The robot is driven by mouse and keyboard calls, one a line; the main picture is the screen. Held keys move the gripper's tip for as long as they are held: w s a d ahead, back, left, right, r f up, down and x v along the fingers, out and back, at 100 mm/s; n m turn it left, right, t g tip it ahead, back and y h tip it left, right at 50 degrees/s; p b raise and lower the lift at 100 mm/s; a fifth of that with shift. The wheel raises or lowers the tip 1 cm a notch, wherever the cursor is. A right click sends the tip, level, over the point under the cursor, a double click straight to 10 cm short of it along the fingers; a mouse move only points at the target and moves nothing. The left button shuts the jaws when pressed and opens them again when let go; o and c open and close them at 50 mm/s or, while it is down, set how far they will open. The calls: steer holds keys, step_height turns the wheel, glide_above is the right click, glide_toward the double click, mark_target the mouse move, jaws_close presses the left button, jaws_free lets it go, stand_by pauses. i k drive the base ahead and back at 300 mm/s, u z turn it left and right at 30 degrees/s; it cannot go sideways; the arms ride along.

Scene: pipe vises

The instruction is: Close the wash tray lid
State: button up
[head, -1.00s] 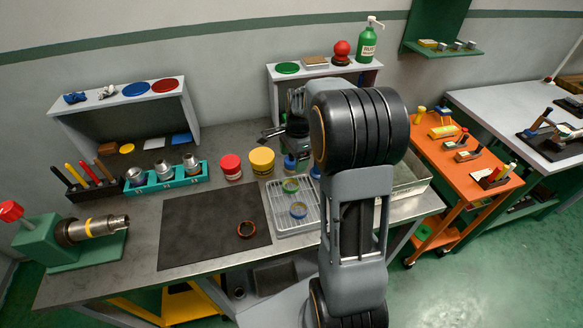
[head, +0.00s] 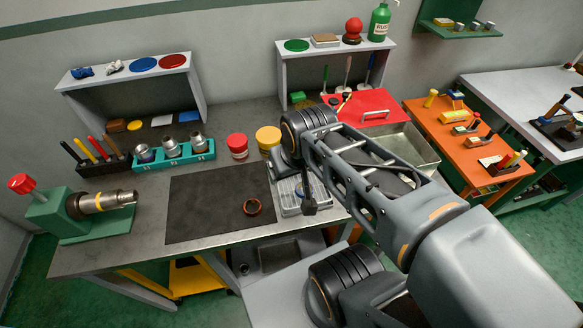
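The wash tray (head: 428,163) is a pale metal basin at the right end of the bench, and its inside shows. Its red lid (head: 352,106) stands open at the tray's back edge, with a metal handle (head: 376,116) on its face. My arm crosses in front of the tray and hides its near left part. My gripper (head: 309,206) points down over the wire drying rack, left of and apart from the lid and tray. It is small and dark, and I cannot tell whether its fingers are open or shut.
The drying rack (head: 288,206) is partly hidden by my gripper. Red (head: 238,147) and yellow (head: 268,138) jars stand behind. A grey shelf (head: 283,75) with hanging brushes stands behind the lid.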

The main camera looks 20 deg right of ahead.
mark_target(375, 107)
steer(key=k, duration=0.5)
steer(key=u, duration=1.9)
steer(key=k, duration=1.05)
steer(key=z, duration=2.3)
steer(key=i, duration=1)
